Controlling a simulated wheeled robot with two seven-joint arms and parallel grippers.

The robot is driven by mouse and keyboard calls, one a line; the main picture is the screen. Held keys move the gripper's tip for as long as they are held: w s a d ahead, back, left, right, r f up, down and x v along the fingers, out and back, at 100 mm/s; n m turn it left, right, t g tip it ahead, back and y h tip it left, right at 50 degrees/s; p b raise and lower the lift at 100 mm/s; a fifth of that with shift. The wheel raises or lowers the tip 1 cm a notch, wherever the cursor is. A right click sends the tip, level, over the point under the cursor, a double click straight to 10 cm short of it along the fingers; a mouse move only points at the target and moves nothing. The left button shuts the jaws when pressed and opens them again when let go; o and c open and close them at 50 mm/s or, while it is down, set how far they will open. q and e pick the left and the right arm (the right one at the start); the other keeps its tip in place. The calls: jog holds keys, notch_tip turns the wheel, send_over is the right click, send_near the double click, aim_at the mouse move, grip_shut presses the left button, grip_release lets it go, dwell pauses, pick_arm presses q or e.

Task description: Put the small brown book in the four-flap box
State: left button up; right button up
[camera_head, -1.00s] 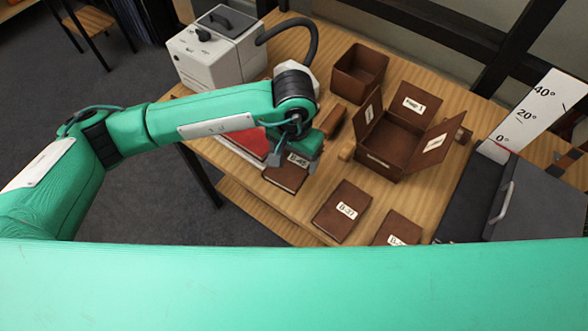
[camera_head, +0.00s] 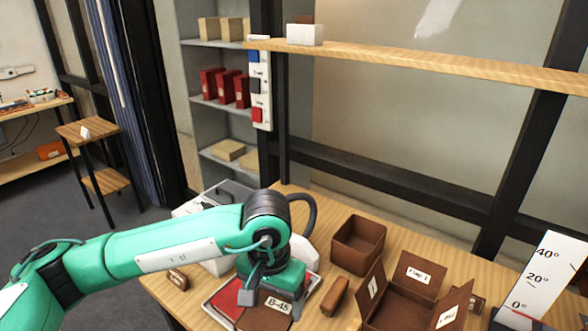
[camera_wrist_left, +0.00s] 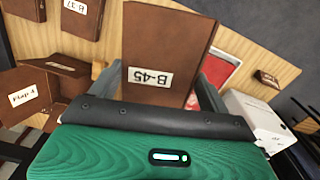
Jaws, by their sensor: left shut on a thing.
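My left gripper (camera_head: 270,296) is shut on a brown book labelled B-45 (camera_head: 262,318). In the left wrist view the book (camera_wrist_left: 155,45) stands out between the two fingers of the gripper (camera_wrist_left: 150,75), label towards the camera. I cannot tell whether the book is clear of the table. The four-flap box (camera_head: 400,311) is at the lower right of the head view, flaps spread open, its near part cut off. One flap labelled Flap 1 (camera_wrist_left: 21,97) shows at the left of the wrist view. My right gripper is not in view.
A red item (camera_head: 227,298) lies in a tray beside the held book. Another brown book, B-27 (camera_wrist_left: 74,18), lies on the table. An angle board (camera_head: 541,275) stands at right.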

pick_arm(q)
jog(key=w+a+n, duration=0.1)
jog(key=a+n, duration=0.1)
jog(key=a, duration=0.6)
jog(key=w+a+f+n+p, duration=0.1)
jog(key=w+a+n, duration=0.1)
jog(key=a, duration=0.7)
jog(key=shift+w+a+f+n, duration=0.2)
jog(key=shift+n, duration=0.3)
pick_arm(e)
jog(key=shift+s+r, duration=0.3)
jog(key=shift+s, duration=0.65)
